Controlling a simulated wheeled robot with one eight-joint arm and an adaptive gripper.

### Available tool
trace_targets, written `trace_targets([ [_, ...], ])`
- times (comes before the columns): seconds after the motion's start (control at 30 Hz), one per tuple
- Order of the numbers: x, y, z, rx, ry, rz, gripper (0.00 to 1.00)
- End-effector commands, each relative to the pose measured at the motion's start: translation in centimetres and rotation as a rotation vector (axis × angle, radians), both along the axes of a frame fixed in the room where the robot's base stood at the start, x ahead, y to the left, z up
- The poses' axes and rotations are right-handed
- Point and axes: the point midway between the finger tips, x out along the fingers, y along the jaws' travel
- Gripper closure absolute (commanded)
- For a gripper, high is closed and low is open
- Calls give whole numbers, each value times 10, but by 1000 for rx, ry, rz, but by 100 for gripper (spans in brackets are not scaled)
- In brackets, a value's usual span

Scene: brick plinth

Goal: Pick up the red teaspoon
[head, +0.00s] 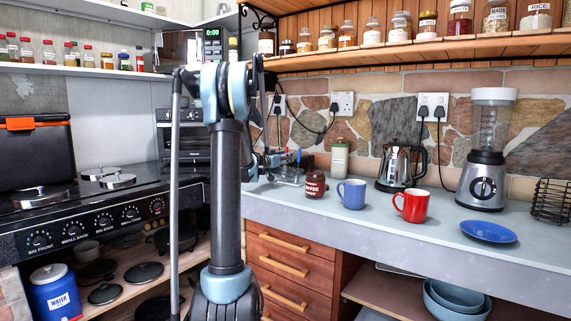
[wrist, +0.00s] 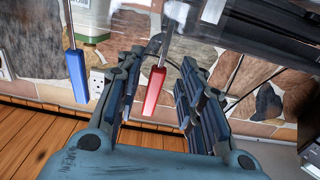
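The red teaspoon (wrist: 154,92) shows its red handle and thin metal stem in the wrist view, which looks upside down. In the head view it is a small red upright handle (head: 299,156) at the back of the counter. My gripper (wrist: 162,72) is open, with its fingers apart on either side of the red handle in the picture. I see no finger touching it, and cannot tell how far between the fingers it is. A blue-handled utensil (wrist: 77,76) stands beside it, outside the fingers. The spoon's bowl end is not clear.
A brown coffee jar (head: 316,186), blue mug (head: 352,195), red mug (head: 411,206), kettle (head: 397,166) and blender (head: 485,160) stand on the counter to the right. A pale green-and-white container (head: 340,160) stands near the wall. A shelf (head: 430,50) with jars hangs above.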

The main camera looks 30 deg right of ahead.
Motion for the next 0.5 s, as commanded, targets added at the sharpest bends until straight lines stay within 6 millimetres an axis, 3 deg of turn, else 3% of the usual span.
trace_targets([
  [0.13,0,0,0,0,0,0,65],
  [0.3,0,0,0,0,0,0,100],
  [0.5,0,1,0,0,0,0,100],
])
